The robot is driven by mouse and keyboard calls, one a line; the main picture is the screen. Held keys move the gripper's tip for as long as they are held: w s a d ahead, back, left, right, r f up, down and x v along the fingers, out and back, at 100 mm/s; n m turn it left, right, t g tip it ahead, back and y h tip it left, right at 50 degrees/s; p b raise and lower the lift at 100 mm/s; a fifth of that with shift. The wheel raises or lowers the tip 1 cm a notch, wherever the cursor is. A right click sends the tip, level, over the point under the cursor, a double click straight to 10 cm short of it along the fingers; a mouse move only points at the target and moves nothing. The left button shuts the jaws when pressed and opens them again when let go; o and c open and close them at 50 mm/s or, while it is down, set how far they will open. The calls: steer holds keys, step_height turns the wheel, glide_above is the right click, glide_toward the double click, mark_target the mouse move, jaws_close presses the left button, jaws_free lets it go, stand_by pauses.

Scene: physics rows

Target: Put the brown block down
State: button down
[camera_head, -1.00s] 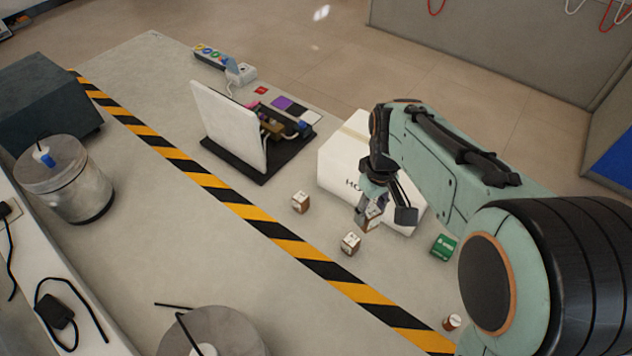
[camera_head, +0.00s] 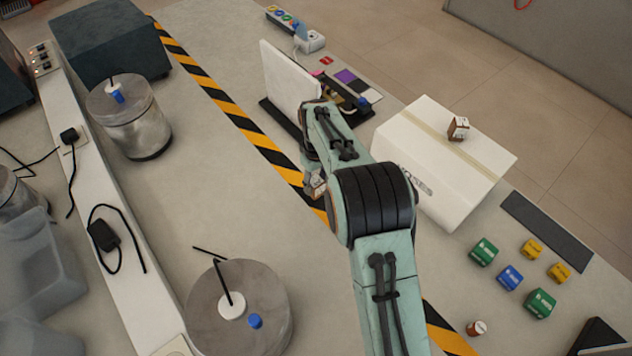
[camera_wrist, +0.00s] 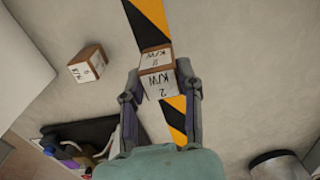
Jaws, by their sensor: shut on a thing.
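My gripper (camera_wrist: 160,95) is shut on a brown block (camera_wrist: 159,85) with a white, black-lettered label; it sits between both fingers. A second lettered face (camera_wrist: 156,60) shows directly against it, beyond the fingertips; I cannot tell whether it is another block beneath or beside it. In the head view my gripper (camera_head: 314,185) is low by the striped tape, left of the white box, with the block partly showing and its underside hidden. Another brown block (camera_wrist: 87,63) lies apart on the table, left in the wrist view. One more (camera_head: 458,129) sits on the white box (camera_head: 440,165).
Black-and-yellow tape (camera_head: 235,108) crosses the table. A white panel on a dark base (camera_head: 288,80) stands just beyond my gripper. Metal canisters (camera_head: 138,130) stand left and in front. Green, blue and yellow blocks (camera_head: 510,278) lie right.

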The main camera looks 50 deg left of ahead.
mark_target(314, 188)
steer(key=shift+w+a+f, duration=0.2)
steer(key=shift+a+f, duration=0.2)
steer(key=shift+f, duration=0.1)
steer(key=shift+w+a+f, duration=0.2)
steer(key=shift+a+f, duration=0.15)
steer(key=shift+f, duration=0.15)
steer(key=shift+a+f, duration=0.1)
steer(key=shift+f, duration=1.5)
steer(key=shift+f, duration=0.1)
steer(key=c, duration=0.7)
jaws_free()
steer(key=shift+c, duration=0.2)
step_height(314, 188, up, 12)
steer(key=shift+r, duration=0.15)
